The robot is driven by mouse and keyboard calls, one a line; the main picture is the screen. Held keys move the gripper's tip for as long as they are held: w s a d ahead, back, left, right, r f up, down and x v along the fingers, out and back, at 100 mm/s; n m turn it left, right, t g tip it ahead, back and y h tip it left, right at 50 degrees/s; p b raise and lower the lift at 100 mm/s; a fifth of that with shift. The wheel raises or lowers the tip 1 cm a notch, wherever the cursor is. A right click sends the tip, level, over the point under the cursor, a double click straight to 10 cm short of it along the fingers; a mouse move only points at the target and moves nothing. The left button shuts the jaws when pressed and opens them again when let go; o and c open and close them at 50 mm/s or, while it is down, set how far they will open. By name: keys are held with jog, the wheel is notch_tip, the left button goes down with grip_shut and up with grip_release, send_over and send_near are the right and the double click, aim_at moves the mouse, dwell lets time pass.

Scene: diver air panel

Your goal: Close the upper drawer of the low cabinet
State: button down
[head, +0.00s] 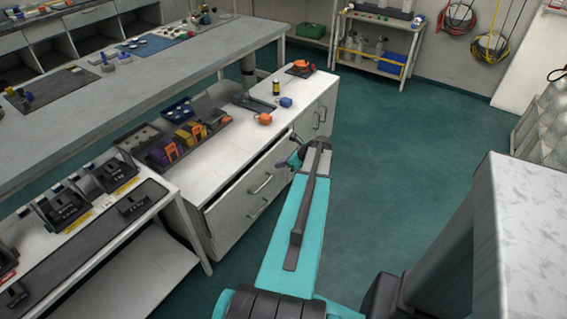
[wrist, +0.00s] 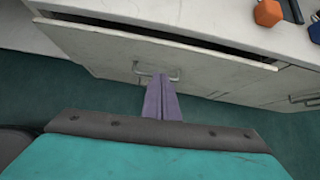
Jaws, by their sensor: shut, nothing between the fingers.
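The low cabinet (head: 222,170) has a white top and stands in the middle of the head view. Its upper drawer (head: 238,196) is pulled part way out. A dark gap shows behind the drawer front's top edge, also in the wrist view (wrist: 100,45). The upper drawer's bar handle (head: 262,184) also shows in the wrist view (wrist: 173,78). My gripper (wrist: 159,78) is shut and empty, its purple fingertips in front of the handle in that view. Whether they touch it I cannot tell. In the head view my arm mostly hides the gripper.
A lower handle (head: 257,208) sits below. Doors with handles (head: 320,117) are on the cabinet's right part. Orange and blue blocks (head: 264,119) and a grey tray (head: 162,155) stand on top. Green floor to the right is open; a pale block (head: 520,220) stands near right.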

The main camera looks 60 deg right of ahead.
jog(key=w+a+f+n+g+y, duration=0.2)
jog(key=w+a+f+n, duration=0.25)
jog(key=a, duration=0.75)
jog(key=w+a+f+n+g+y, duration=0.15)
jog(key=w+a+f+n, duration=0.35)
jog(key=a, duration=0.8)
jog(key=w+a+f+n+g+y, duration=0.25)
jog(key=a+f+n, duration=0.35)
jog(key=a, duration=0.6)
jog(key=s+a+f+n+g+h, duration=0.1)
jog(key=s+a+f+n+g, duration=0.15)
jog(key=a+n, duration=0.4)
jog(key=s+a+f+n+g+h, duration=0.1)
jog(key=s+a+f+n+g, duration=0.2)
jog(key=a, duration=0.6)
jog(key=s+a+f+n+g, duration=0.1)
jog(key=s+a+n, duration=0.4)
jog(key=a, duration=0.3)
jog(key=s+a+f+n+g+h, duration=0.1)
jog(key=s+a+n+h, duration=0.2)
jog(key=s+n, duration=0.4)
jog(key=shift+s+a+g, duration=0.2)
jog(key=shift+a+g, duration=0.15)
jog(key=shift+a, duration=0.25)
jog(key=shift+d, duration=0.1)
